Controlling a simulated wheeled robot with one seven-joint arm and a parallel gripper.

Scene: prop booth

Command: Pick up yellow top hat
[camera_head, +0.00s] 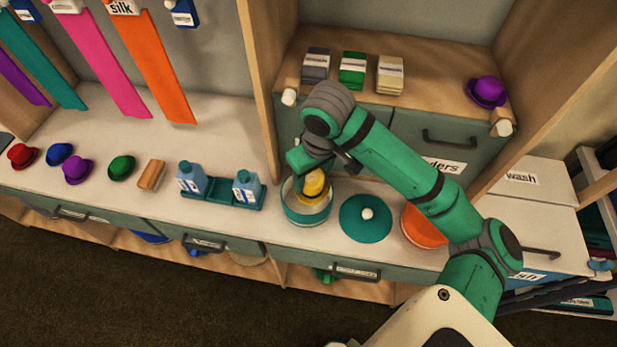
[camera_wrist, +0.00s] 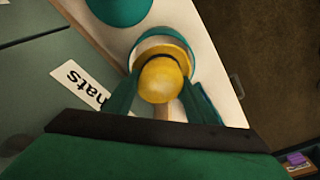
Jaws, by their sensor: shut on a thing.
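The yellow top hat (camera_head: 314,187) is in my gripper, over the opening of a round teal container with a pale interior (camera_head: 305,214). In the wrist view the hat (camera_wrist: 163,80) sits between my two green fingers, crown toward the camera. My gripper (camera_wrist: 162,88) is shut on it. In the head view my gripper (camera_head: 313,174) points down into or just above the container, and my wrist hides part of the hat. I cannot tell whether the hat is clear of the container's floor.
A teal lid with a white knob (camera_head: 366,219) lies right of the container, then an orange round thing (camera_head: 420,228) behind my arm. Left stand a teal tray with bottles (camera_head: 220,193), a tan block (camera_head: 151,174) and several coloured hats (camera_head: 77,170). A shelf with a purple hat (camera_head: 486,92) rises behind.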

